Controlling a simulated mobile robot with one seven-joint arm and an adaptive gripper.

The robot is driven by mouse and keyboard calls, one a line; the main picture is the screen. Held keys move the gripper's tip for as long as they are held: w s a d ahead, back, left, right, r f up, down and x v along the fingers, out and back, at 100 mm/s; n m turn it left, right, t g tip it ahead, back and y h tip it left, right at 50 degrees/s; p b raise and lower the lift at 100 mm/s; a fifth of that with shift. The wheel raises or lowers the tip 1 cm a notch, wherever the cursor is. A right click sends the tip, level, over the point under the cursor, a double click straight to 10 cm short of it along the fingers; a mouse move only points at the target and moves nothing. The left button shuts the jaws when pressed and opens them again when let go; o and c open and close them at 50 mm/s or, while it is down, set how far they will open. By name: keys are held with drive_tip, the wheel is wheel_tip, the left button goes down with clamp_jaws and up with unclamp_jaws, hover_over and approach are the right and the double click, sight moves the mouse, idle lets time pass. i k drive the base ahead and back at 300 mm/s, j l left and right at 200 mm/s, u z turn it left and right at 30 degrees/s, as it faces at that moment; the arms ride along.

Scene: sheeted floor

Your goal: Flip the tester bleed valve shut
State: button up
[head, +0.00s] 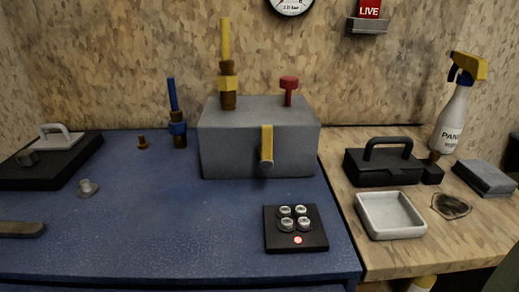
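A grey box (258,145), which looks like the tester, stands at the back of the blue bench. A yellow lever (267,142) hangs straight down on its front face, over a round metal pivot or stub. On top, a brass fitting (228,88) carries an upright yellow handle (225,40). A red knob (289,84) stands on the top at the right. No label shows which of these is the bleed valve. My gripper is not in view.
A blue-handled brass valve (177,122) stands left of the box. A black pad (275,242) with several metal studs and a lit red light lies in front. On the wooden top are a white tray (367,224), black case (382,167), spray bottle (452,118). The bench's front middle is clear.

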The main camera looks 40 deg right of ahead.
sight(266, 163)
drive_tip(key=k+j, duration=0.15)
drive_tip(key=k, duration=0.2)
drive_tip(key=k+j, duration=0.15)
drive_tip(key=k, duration=0.25)
drive_tip(key=z, duration=1.55)
drive_tip(key=i, duration=0.5)
